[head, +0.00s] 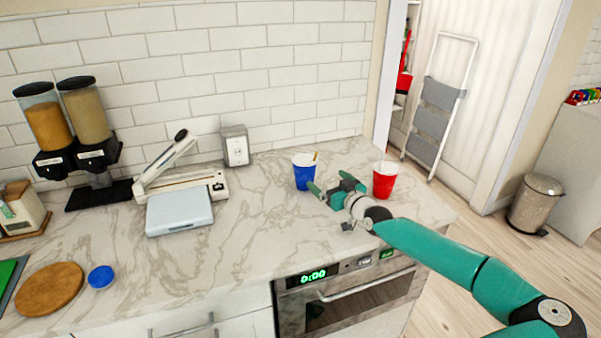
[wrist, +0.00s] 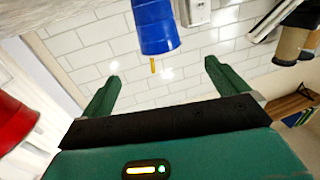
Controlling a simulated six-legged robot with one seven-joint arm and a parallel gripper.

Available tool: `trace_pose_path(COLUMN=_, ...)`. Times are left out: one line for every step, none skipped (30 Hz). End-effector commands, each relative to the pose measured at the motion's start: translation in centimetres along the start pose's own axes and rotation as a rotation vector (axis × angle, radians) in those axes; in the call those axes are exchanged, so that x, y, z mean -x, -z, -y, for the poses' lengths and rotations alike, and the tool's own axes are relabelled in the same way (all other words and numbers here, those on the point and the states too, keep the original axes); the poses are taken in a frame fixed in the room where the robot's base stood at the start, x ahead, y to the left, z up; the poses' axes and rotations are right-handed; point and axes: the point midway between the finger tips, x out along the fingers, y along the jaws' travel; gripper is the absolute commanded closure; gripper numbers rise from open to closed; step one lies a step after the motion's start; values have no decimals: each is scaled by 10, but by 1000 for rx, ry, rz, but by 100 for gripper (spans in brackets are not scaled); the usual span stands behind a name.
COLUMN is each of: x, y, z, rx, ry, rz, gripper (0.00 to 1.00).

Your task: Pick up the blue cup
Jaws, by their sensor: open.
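The blue cup (head: 303,176) stands upright on the marble counter, with a thin yellow stick showing at its rim. My gripper (head: 328,183) is open and empty, just to the right of the cup in the head view. In the wrist view, which shows the scene upside down, the blue cup (wrist: 157,28) is at the top centre. There it lies beyond the open fingertips of my gripper (wrist: 162,70), roughly between their lines. I see no contact between finger and cup.
A red cup (head: 384,181) stands close to my gripper on the right; it also shows at the left of the wrist view (wrist: 18,122). A white dispenser box (head: 236,147) and a scale-like device (head: 180,211) stand left. The counter's front middle is clear.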

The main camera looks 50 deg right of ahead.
Motion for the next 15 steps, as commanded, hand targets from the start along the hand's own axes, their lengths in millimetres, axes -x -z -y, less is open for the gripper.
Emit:
trace_pose_path(x=1, y=0, z=-1, rx=0, ry=-3, rz=0, gripper=1)
trace_pose_path(x=2, y=0, z=-1, rx=0, ry=-3, rz=0, gripper=1)
trace_pose_path(x=2, y=0, z=-2, rx=0, ry=-3, rz=0, gripper=1)
trace_pose_path(x=2, y=0, z=-2, rx=0, ry=-3, rz=0, gripper=1)
trace_pose_path(x=2, y=0, z=-2, rx=0, ry=-3, rz=0, gripper=1)
trace_pose_path(x=2, y=0, z=-1, rx=0, ry=-2, rz=0, gripper=1)
trace_pose_path(x=1, y=0, z=-1, rx=0, ry=-2, rz=0, gripper=1)
trace_pose_path(x=0, y=0, z=-1, rx=0, ry=-2, rz=0, gripper=1)
trace_pose_path(x=-4, y=0, z=-1, rx=0, ry=-1, rz=0, gripper=1)
trace_pose_path(x=-7, y=0, z=-1, rx=0, ry=-1, rz=1, gripper=1)
trace_pose_path(x=-12, y=0, z=-1, rx=-1, ry=-1, rz=1, gripper=1)
trace_pose_path(x=-18, y=0, z=0, rx=0, ry=0, rz=1, gripper=1)
trace_pose_path(x=-24, y=0, z=0, rx=1, ry=0, rz=1, gripper=1)
trace_pose_path(x=-30, y=0, z=0, rx=1, ry=0, rz=0, gripper=1)
trace_pose_path(x=-38, y=0, z=0, rx=0, ry=0, rz=-1, gripper=1)
